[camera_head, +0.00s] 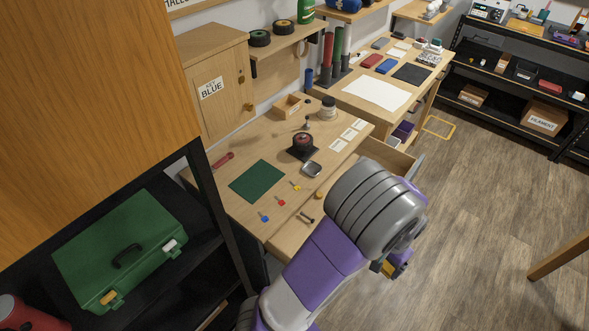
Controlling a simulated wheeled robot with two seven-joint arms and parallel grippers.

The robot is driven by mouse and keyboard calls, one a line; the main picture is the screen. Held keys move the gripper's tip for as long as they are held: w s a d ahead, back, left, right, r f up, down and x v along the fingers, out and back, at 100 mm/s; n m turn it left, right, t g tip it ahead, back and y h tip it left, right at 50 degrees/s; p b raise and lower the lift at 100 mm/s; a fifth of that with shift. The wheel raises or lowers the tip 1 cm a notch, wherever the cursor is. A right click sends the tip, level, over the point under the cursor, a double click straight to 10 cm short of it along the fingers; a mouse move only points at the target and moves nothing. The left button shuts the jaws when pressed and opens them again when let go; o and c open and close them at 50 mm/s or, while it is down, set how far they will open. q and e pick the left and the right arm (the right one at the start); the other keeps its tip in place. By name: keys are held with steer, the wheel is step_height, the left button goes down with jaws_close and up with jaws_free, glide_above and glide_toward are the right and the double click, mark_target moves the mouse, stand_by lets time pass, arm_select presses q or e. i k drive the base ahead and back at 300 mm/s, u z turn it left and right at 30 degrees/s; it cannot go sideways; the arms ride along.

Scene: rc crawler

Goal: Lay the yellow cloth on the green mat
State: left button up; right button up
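The green mat (257,181) lies flat and bare on the near wooden workbench, toward its left side. I cannot make out a yellow cloth for certain. A small yellow patch (388,268) shows by the lower end of my purple and grey arm, too small and hidden to identify. That arm rises from the bottom of the view and covers the bench's front right corner.
Right of the mat lie small red, yellow and blue pieces (280,202), a metal dish (311,169) and a dark stand with a round red-and-black part (303,144). A green toolbox (121,250) sits on the left shelf. An open drawer (388,160) juts out right.

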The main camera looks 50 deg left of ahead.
mark_target(260, 178)
steer(key=u, duration=0.55)
steer(key=i, duration=0.85)
steer(key=u, duration=0.85)
